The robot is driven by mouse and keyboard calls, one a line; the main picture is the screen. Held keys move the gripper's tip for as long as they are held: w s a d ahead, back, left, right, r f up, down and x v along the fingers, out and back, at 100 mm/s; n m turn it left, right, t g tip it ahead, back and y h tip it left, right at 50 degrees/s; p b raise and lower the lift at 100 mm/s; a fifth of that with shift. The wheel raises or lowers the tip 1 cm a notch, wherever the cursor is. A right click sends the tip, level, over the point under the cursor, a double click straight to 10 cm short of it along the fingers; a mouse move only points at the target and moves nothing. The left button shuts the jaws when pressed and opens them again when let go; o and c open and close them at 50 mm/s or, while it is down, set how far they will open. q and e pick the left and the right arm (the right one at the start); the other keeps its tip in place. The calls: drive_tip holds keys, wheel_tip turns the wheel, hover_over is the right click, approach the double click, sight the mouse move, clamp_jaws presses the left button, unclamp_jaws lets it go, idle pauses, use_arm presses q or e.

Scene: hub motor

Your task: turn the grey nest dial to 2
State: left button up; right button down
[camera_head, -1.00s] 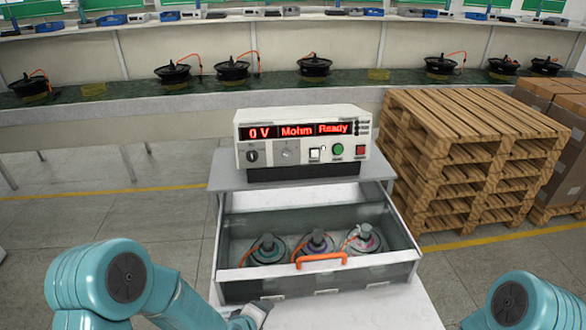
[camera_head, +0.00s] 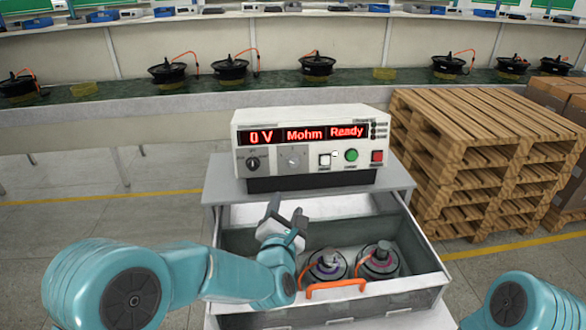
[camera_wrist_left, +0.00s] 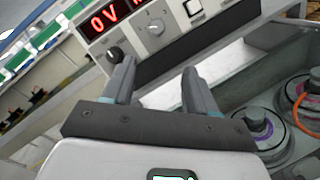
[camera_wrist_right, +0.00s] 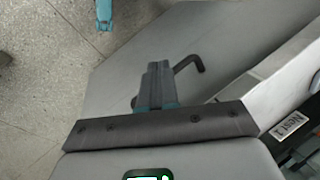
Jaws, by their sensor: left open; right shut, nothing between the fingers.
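The tester (camera_head: 310,118) shows "0 V", "Mohm" and "Ready" in red. Its grey dial (camera_head: 292,160) sits right of a black dial (camera_head: 253,163); the grey dial also shows in the left wrist view (camera_wrist_left: 155,27). I cannot read the grey dial's position. My left gripper (camera_head: 286,212) is open and empty, below and in front of the tester, pointing up toward the dials without touching them. In the left wrist view the dials lie beyond its fingertips (camera_wrist_left: 158,70). My right gripper (camera_wrist_right: 155,70) is shut and empty, outside the head view.
An open drawer (camera_head: 400,300) with an orange handle (camera_head: 335,287) holds motors; my left arm covers its left part. Wooden pallets (camera_head: 480,150) stand at right.

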use_arm(q)
drive_tip(key=p, duration=0.6)
approach(294, 164)
drive_tip(key=shift+n, duration=0.3)
drive_tip(key=w, duration=0.7)
drive_tip(key=shift+d, duration=0.1)
drive_tip(key=shift+w, duration=0.75)
drive_tip(key=c, duration=1)
